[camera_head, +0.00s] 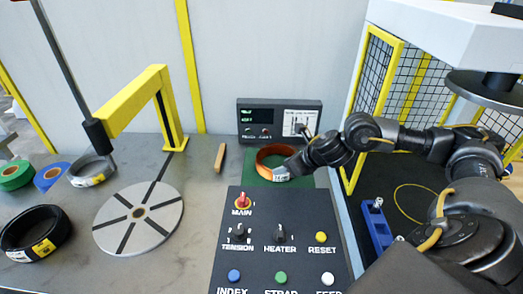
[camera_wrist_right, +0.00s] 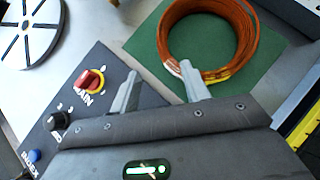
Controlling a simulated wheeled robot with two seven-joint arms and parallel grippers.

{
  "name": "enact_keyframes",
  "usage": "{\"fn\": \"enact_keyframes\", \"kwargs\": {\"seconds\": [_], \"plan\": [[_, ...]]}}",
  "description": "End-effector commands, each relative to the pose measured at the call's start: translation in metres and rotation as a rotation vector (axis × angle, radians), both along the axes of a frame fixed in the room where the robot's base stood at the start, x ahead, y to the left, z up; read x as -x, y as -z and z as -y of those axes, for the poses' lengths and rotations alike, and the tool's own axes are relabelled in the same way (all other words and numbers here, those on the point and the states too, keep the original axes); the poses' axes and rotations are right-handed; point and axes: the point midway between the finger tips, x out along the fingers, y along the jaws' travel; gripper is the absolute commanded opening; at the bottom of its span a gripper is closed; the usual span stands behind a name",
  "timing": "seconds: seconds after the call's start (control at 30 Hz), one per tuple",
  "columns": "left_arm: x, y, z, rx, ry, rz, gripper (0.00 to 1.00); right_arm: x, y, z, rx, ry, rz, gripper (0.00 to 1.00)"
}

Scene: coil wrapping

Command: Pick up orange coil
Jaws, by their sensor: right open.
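The orange coil (camera_head: 268,153) lies flat on a green mat (camera_head: 247,175) behind the control panel. It also shows in the right wrist view as a copper-orange ring (camera_wrist_right: 171,32) with a white and yellow label on its near rim. My right gripper (camera_head: 297,166) is at the coil's right, near side. In the right wrist view its two fingers (camera_wrist_right: 163,80) are spread apart with nothing between them. The right-hand fingertip overlaps the coil's near rim at the label; I cannot tell whether it touches. My left gripper is not in view.
The control panel (camera_head: 260,252) with knobs and buttons lies in front of the coil. A display box (camera_head: 280,118) stands behind the mat. A mesh guard (camera_head: 372,85) is at right.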

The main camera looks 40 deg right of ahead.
Motion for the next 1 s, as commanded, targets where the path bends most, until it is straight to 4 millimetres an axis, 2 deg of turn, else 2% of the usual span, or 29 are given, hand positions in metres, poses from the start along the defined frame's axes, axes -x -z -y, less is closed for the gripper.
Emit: {"fn": "enact_keyframes", "kwargs": {"seconds": [0.03, 0.13, 0.3, 0.53, 0.73, 0.87, 1.0], "plan": [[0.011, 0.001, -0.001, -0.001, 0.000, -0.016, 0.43, 0.001, 0.000, 0.000, 0.005, -0.004, 0.000, 0.46], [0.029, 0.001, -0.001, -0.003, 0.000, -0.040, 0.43, 0.000, -0.001, 0.000, 0.008, -0.008, 0.000, 0.46], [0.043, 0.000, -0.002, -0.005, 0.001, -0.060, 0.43, -0.010, 0.007, -0.006, 0.004, -0.014, -0.001, 0.46], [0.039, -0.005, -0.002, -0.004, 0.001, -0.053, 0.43, -0.035, 0.032, -0.013, 0.003, -0.014, 0.000, 0.46], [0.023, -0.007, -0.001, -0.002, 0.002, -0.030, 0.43, -0.041, 0.040, -0.013, 0.007, -0.013, 0.001, 0.46], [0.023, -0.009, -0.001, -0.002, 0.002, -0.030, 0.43, -0.043, 0.043, -0.013, 0.005, -0.012, -0.001, 0.46], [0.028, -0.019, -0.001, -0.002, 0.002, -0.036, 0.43, -0.056, 0.058, -0.012, 0.003, -0.010, -0.002, 0.46]]}}
